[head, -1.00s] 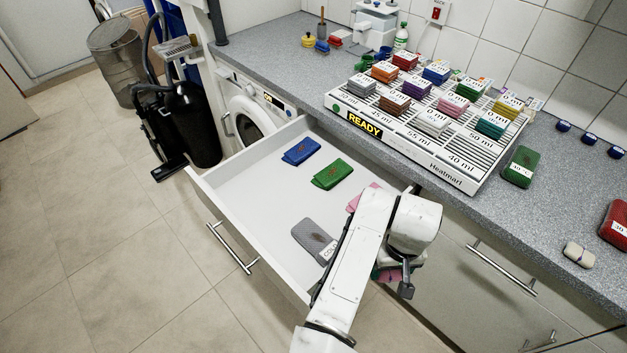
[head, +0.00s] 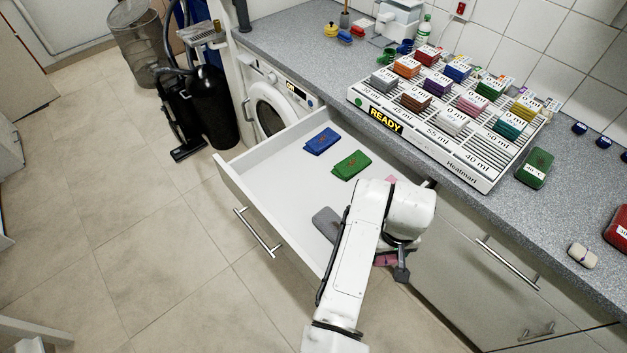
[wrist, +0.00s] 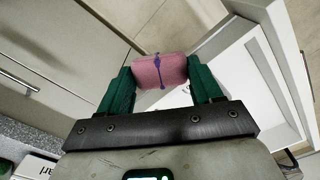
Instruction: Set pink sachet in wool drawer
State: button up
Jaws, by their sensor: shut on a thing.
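My gripper (wrist: 160,82) is shut on a pink sachet (wrist: 160,71) with a purple tie, its green fingers on either side of it. In the head view my arm hides most of the gripper; a pink edge of the sachet (head: 386,260) shows below it, at the right side of the drawer. The white drawer (head: 270,190) is pulled open under the counter. In it lie a blue cloth (head: 322,141), a green cloth (head: 351,165) and a grey one (head: 326,222) partly hidden by my arm. Another pink piece (head: 392,180) shows behind my arm.
A white warming rack (head: 440,150) reading READY holds several coloured blocks on the grey counter (head: 290,62). A green block (head: 535,167) and a whitish one (head: 583,255) lie to its right. A washing machine (head: 270,110) stands left of the drawer. The drawer's left part has bare floor.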

aim_at(303, 202)
jog(key=i+l+u, duration=0.1)
jog(key=u, duration=0.3)
jog(key=i+l+u, duration=0.1)
jog(key=u, duration=0.3)
jog(key=l+u, duration=0.25)
jog(key=u, duration=0.2)
jog(key=l+u, duration=0.25)
jog(key=u, duration=0.15)
